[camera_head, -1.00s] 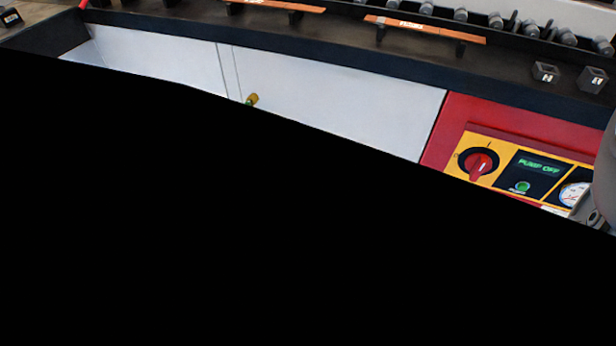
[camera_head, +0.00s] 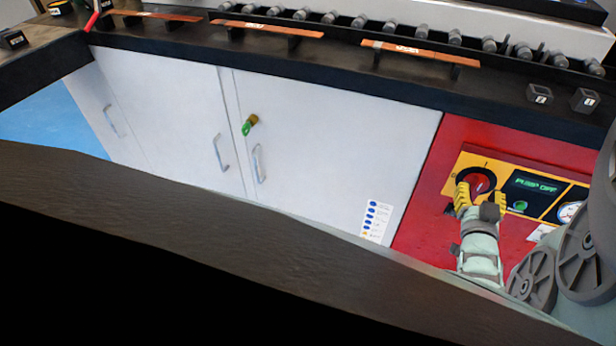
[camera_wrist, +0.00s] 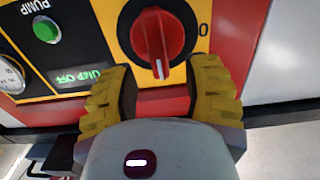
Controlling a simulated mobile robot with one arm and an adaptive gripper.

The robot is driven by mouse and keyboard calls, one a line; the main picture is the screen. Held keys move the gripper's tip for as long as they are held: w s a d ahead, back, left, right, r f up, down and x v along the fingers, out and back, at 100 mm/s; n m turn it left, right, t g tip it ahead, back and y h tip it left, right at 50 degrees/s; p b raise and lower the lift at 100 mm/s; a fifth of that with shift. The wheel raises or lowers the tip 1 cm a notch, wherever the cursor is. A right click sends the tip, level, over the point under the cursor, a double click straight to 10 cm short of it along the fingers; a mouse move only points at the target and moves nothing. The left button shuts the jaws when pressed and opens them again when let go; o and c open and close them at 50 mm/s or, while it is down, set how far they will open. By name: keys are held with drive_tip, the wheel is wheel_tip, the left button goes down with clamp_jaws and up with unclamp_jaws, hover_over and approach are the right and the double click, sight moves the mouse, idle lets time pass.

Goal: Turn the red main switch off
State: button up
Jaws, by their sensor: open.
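The red main switch (camera_head: 476,182) is a round rotary knob on a black ring, set in the yellow control panel (camera_head: 454,172) on the red cabinet front. In the wrist view the red knob (camera_wrist: 158,38) shows upside down, with its white pointer mark at the picture's lower side and a "0" to the right. My gripper (camera_head: 480,192) is open in front of the switch. In the wrist view its yellow fingers (camera_wrist: 165,80) stand to either side of the knob's lower part. I cannot tell whether they touch it. The display (camera_head: 537,185) reads "PUMP OFF".
A green pump button (camera_head: 519,206) and a gauge (camera_head: 569,211) sit beside the switch. White cabinet doors (camera_head: 320,150) with a key (camera_head: 249,125) are to the left. Copper bars (camera_head: 420,52) lie on the dark bench top above. A dark edge runs across the foreground.

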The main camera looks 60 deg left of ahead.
drive_tip(key=shift+x, duration=1.25)
drive_tip(key=shift+f, duration=0.1)
drive_tip(key=shift+o, duration=0.4)
clamp_jaws()
drive_tip(key=shift+s, duration=0.1)
